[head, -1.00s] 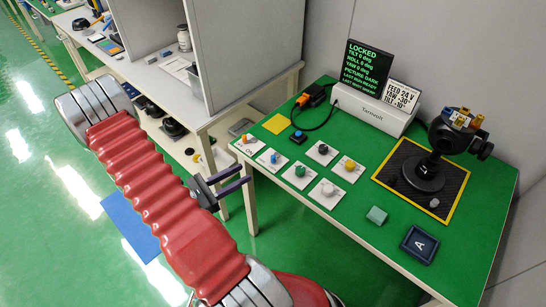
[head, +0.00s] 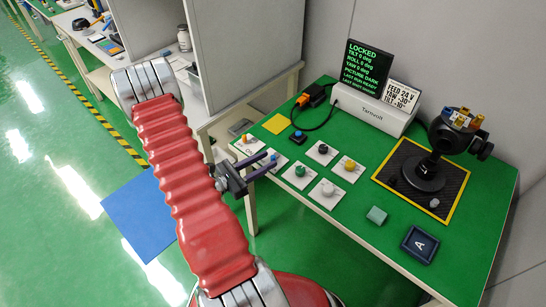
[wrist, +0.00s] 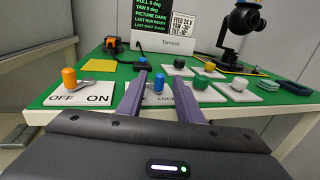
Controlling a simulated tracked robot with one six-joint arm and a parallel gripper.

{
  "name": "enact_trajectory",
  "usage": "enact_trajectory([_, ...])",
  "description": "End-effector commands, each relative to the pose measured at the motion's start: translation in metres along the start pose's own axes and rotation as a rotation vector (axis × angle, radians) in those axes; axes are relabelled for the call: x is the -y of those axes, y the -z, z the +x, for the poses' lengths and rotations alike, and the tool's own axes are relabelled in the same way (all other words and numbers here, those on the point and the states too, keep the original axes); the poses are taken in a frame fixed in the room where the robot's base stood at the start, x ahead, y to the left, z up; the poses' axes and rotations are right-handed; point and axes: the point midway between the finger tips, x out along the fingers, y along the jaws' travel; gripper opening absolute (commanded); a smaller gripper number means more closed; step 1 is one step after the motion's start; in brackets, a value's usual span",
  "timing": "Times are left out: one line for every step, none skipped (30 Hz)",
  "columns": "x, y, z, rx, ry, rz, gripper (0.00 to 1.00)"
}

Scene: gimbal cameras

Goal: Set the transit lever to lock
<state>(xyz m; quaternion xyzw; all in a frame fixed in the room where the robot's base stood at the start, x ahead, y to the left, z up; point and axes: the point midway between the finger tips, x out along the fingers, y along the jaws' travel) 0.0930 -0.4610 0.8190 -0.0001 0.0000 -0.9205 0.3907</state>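The transit lever appears to be the blue-capped lever (wrist: 158,84) on a white plate (wrist: 157,98) with partly hidden lettering that starts "LOC". In the wrist view it shows between my two purple fingers, beyond the palm. My gripper (head: 271,161) is open and empty, at the left front edge of the green table; it also shows in the wrist view (wrist: 160,74). In the head view the fingers largely cover the blue lever. I cannot tell how near the fingertips are to it. The black screen (head: 367,67) reads LOCKED, with tilt, roll and yaw at 0 deg.
An orange lever on an OFF/ON plate (wrist: 80,97) is left of the blue one. Green (head: 300,170), black (head: 323,148), yellow (head: 349,165) and white (head: 327,188) knobs stand close by. A black gimbal camera (head: 440,145) stands on the right. A grey partition rises at left.

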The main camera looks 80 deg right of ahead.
Motion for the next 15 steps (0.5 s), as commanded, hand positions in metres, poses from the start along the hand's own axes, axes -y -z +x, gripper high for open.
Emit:
enact_trajectory([0.001, 0.0, 0.007, 0.0, 0.003, 0.0, 0.33])
enact_trajectory([0.001, 0.0, 0.01, 0.0, 0.003, 0.0, 0.33])
enact_trajectory([0.001, 0.0, 0.015, 0.0, 0.004, 0.0, 0.33])
enact_trajectory([0.001, 0.0, 0.018, 0.0, 0.003, 0.0, 0.33])
enact_trajectory([0.001, 0.0, 0.021, 0.0, 0.002, 0.0, 0.33])
enact_trajectory([0.001, 0.0, 0.025, 0.0, 0.003, 0.0, 0.33])
enact_trajectory([0.001, 0.0, 0.028, 0.0, 0.003, 0.0, 0.33])
enact_trajectory([0.001, 0.0, 0.03, 0.0, 0.002, -0.001, 0.33])
enact_trajectory([0.001, 0.0, 0.032, 0.0, 0.001, 0.0, 0.33])
enact_trajectory([0.001, 0.0, 0.034, 0.0, 0.001, 0.0, 0.33])
enact_trajectory([0.001, 0.0, 0.036, 0.0, 0.002, 0.0, 0.33])
enact_trajectory([0.001, 0.0, 0.037, 0.0, 0.001, 0.0, 0.33])
enact_trajectory([0.001, 0.0, 0.038, 0.0, 0.001, 0.0, 0.33])
enact_trajectory([0.001, 0.0, 0.038, 0.0, 0.001, 0.0, 0.33])
enact_trajectory([0.0, 0.0, 0.039, 0.0, 0.0, 0.0, 0.33])
